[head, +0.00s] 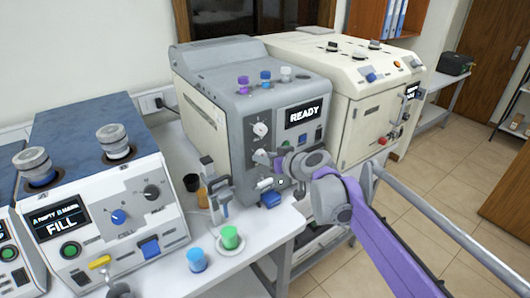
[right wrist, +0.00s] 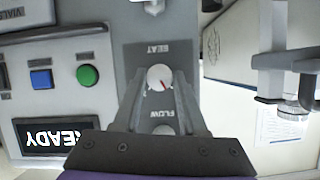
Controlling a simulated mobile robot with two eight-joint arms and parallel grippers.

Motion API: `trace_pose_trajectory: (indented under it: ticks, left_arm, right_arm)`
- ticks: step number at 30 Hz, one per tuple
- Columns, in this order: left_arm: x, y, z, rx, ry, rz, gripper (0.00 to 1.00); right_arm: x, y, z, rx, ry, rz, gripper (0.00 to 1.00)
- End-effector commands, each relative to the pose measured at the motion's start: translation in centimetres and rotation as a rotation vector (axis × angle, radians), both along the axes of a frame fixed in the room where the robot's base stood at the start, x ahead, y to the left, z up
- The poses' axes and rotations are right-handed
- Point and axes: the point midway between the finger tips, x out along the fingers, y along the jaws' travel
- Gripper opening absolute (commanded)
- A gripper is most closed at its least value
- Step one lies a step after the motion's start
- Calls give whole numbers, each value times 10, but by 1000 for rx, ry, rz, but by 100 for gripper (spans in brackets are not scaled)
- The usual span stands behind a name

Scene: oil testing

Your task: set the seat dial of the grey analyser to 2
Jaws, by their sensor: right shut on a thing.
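The grey analyser (head: 205,105) stands on the bench, its display reading READY. Its seat dial (head: 261,157) is the lower of two white knobs on the front. In the right wrist view, which is upside down, the seat dial (right wrist: 160,77) is white with a red pointer mark slanting to the picture's lower right. Its scale numbers are too small to read. My right gripper (right wrist: 160,82) has a finger on either side of this dial and is shut on it; the right gripper (head: 278,160) reaches it from the right in the head view.
The upper flow dial (head: 260,129) sits just above. A green button (right wrist: 88,75) and blue button (right wrist: 40,78) are beside the dial panel. A cream machine (head: 375,105) stands right, a white-and-blue FILL machine (head: 120,200) left. Blue (head: 196,261) and green (head: 229,238) cups stand in front.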

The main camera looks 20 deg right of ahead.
Motion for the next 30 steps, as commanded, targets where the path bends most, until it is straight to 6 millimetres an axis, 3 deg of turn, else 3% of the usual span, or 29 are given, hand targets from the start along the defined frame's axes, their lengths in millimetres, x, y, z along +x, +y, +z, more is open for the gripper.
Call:
trace_pose_trajectory:
  ticks: [3, 12, 30]
  left_arm:
    - [5, 0, 13, 0, -9, 0, 50]
    - [10, 0, 27, 0, -19, 0, 50]
    - [10, 0, 26, 0, -18, 0, 50]
  right_arm:
    - [1, -2, 4, 103, 35, -2, 0]
    - [2, -4, 1, 372, 133, -2, 0]
    - [3, -7, -4, 894, 323, -3, 0]
